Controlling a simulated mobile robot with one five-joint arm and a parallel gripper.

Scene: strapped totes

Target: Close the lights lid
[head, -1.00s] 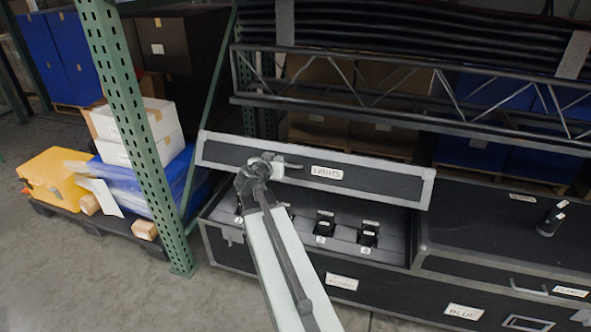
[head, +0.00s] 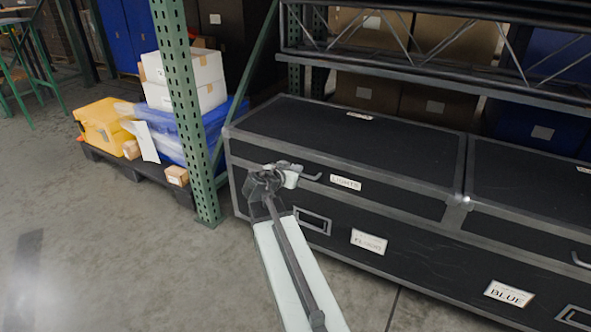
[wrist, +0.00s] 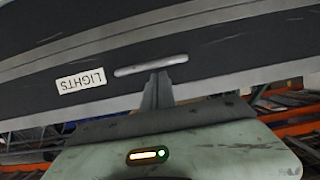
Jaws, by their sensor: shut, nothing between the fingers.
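The lights lid (head: 350,140) is black with grey metal edges and lies down flush on its case, its top flat. Its white LIGHTS label (head: 346,183) is on the front face, and shows upside down in the wrist view (wrist: 81,81). The lid's handle (head: 312,177) is left of the label; in the wrist view the pale handle bar (wrist: 151,66) is just beyond my fingertips. My gripper (head: 292,177) is shut and empty at the lid's front, by the handle. Whether it touches the handle I cannot tell. The case's inside is hidden under the lid.
A green rack post (head: 180,110) stands close on the left. A pallet with a yellow case (head: 103,122) and boxes is beyond it. The floor at front left is clear.

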